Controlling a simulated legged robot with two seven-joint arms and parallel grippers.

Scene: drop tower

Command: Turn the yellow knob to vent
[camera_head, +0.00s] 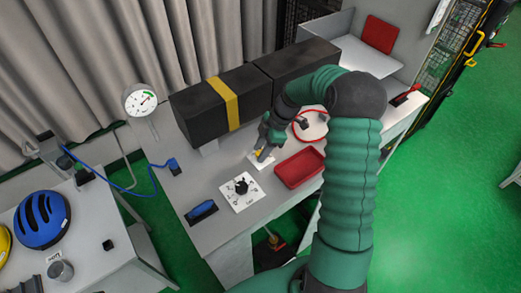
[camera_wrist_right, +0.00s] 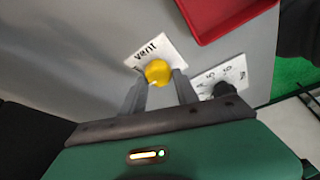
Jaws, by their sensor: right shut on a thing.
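The yellow knob (camera_wrist_right: 157,72) sits on a white plate (camera_wrist_right: 146,50) with the word "vent" on it, in the right wrist view. In the head view the knob (camera_head: 258,154) is small and partly hidden by my gripper, on its white plate (camera_head: 264,163) on the grey bench. My right gripper (camera_wrist_right: 159,84) is shut on the knob, with one finger on each side of it; it also shows in the head view (camera_head: 262,150). Which way the knob points cannot be told. My left gripper is in neither view.
A white plate with a black knob (camera_head: 241,187) lies in front of the yellow knob's plate. A red tray (camera_head: 300,167) is close on the right. A black box with a yellow band (camera_head: 225,100) stands behind.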

